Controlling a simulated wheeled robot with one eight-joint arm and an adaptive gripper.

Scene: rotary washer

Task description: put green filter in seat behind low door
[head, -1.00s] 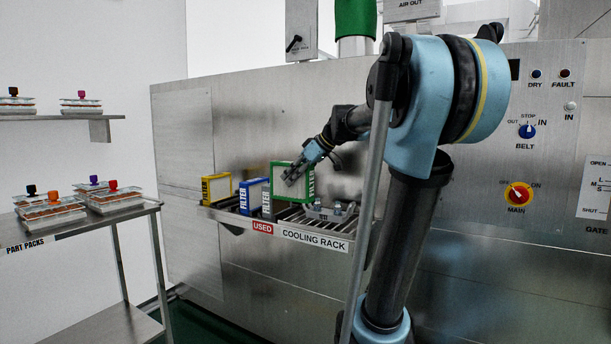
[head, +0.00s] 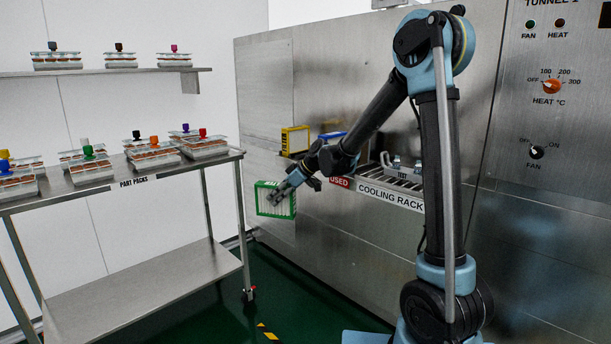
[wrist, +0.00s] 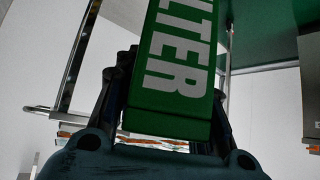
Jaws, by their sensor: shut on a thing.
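The green filter (head: 268,199) has a green frame with a pale pleated middle. It hangs in the air left of the cooling rack, in front of the steel machine wall. My gripper (head: 282,195) is shut on it. In the wrist view, the filter's green edge with white lettering (wrist: 178,70) stands between my two fingers (wrist: 170,140). I cannot make out a low door or a seat in these views.
A part-packs cart (head: 140,178) stands left, under a wall shelf (head: 110,72).

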